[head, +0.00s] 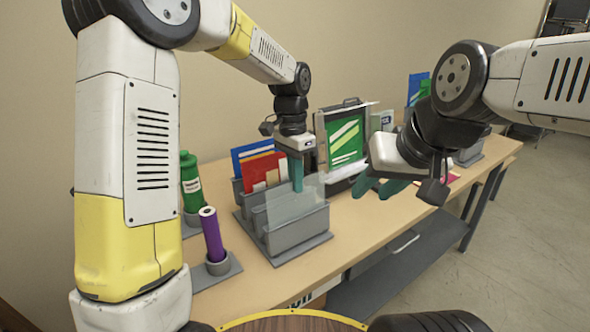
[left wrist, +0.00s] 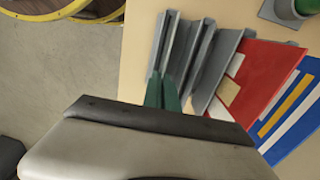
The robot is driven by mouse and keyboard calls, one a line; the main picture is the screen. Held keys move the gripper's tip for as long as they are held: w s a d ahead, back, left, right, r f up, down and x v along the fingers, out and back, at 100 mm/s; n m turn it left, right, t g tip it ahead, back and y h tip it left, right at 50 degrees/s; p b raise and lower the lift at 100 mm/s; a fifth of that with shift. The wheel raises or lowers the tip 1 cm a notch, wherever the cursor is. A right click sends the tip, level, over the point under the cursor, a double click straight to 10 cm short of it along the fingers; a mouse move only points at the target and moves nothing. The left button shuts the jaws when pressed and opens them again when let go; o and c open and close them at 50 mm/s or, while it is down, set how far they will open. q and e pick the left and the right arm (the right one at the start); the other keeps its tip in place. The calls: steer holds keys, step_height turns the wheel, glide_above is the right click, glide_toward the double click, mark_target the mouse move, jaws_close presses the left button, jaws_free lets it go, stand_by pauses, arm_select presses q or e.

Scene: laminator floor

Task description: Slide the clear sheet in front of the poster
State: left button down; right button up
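The clear sheet (head: 283,207) stands upright in the front of a grey slotted rack (head: 300,238). My left gripper (head: 296,184) is above the rack, its green fingers pointing down over the sheet's top edge. In the left wrist view its fingers (left wrist: 164,92) are close together and look shut on the sheet; the sheet itself is hard to make out there. The poster (head: 345,142), green with white stripes, stands in a dark upright frame (head: 321,130) behind and right of the rack. My right gripper (head: 379,187) is open and empty, right of the frame.
Red (head: 258,170) and blue (head: 248,149) sheets stand in the rack's rear slots. A green bottle (head: 190,182) and a purple roll (head: 211,234) in a holder stand to the left. The wooden table (head: 347,228) is clear in front of the frame.

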arm_select(q)
steer(key=shift+f, duration=0.35)
steer(key=c, duration=2.1)
jaws_free()
steer(key=o, duration=0.5)
step_height(320, 180, up, 8)
steer(key=f, duration=0.1)
steer(key=s+a+r+n+t+h, duration=0.1)
steer(key=s+a+r+n+t, duration=0.25)
steer(key=s+a+r, duration=0.4)
steer(key=s+a+f+n+t, duration=0.1)
steer(key=s+a+n, duration=0.1)
steer(key=s, duration=0.2)
steer(key=s+a+f+n+t, duration=0.1)
steer(key=s+a+n, duration=0.1)
steer(key=s+a, duration=0.1)
steer(key=s+a+f+n+t, duration=0.1)
steer(key=s+a+n, duration=0.2)
steer(key=s, duration=0.1)
steer(key=shift+s+f+t+h, duration=0.25)
steer(key=shift+s+t+h, duration=0.05)
steer(key=shift+t, duration=0.05)
